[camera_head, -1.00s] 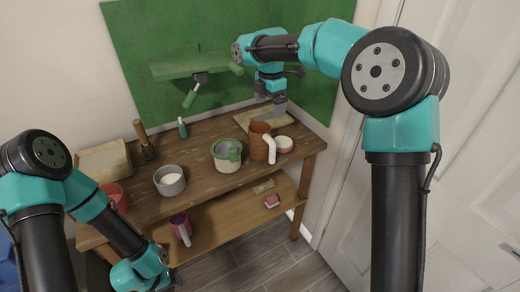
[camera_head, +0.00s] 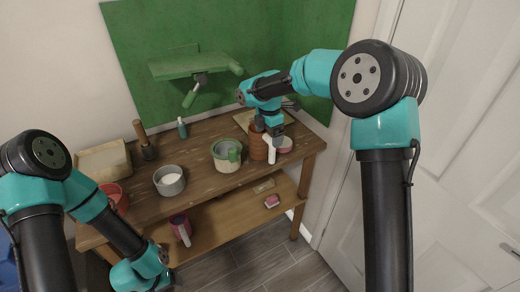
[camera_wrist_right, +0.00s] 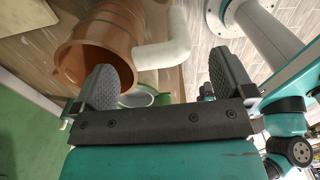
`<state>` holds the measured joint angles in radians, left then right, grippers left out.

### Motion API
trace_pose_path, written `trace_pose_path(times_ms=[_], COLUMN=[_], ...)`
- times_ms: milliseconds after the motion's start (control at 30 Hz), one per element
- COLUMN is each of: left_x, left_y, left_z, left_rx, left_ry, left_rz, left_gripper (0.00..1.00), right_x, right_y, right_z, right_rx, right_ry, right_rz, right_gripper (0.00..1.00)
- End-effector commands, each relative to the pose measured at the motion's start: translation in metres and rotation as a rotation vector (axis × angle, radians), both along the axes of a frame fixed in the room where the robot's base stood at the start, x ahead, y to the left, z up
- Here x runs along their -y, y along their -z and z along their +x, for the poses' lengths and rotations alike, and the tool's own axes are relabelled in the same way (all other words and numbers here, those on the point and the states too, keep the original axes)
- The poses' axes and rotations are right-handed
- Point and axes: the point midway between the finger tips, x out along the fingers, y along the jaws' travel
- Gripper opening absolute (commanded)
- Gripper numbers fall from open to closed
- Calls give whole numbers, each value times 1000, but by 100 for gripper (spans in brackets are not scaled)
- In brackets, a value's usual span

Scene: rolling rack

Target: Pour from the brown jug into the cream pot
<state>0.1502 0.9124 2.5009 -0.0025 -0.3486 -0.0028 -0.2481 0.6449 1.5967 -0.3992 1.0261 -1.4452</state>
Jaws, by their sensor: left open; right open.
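The brown jug (camera_head: 257,150) stands upright near the right end of the worktop, its white handle (camera_head: 271,152) facing the front. The cream pot (camera_head: 228,164), with green rim and green handle, stands just left of it. My right gripper (camera_head: 272,138) is over the jug's handle side and hides part of the jug. In the right wrist view its two fingers (camera_wrist_right: 165,80) are apart, with the white handle (camera_wrist_right: 163,50) between and beyond them, and the jug's open mouth (camera_wrist_right: 85,65) at left. I cannot tell whether they touch. My left arm's wrist shows at bottom left; its fingers are hidden.
A grey pot (camera_head: 169,188) with white contents, a red pot (camera_head: 121,203) and a beige box (camera_head: 103,160) stand to the left. A green shelf (camera_head: 185,66) hangs behind. A magenta mug (camera_head: 180,227) is on the lower shelf.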

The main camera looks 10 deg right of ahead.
Motion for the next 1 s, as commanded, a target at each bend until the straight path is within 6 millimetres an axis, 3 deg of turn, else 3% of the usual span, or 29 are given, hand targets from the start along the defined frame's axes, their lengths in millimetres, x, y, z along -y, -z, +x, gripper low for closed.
trace_pose_path(times_ms=[267,633,1000], left_x=[0,0,0], left_y=[0,0,0], left_z=[0,0,0], left_rx=[0,0,0], left_ry=[0,0,0], left_rz=[0,0,0], left_gripper=[62,62,62], right_x=[0,2,2], right_y=[6,49,51], right_z=[0,2,2], right_rx=[-2,0,2], right_ry=[0,0,0], right_rz=[-1,-1,-2], right_gripper=[100,100,100])
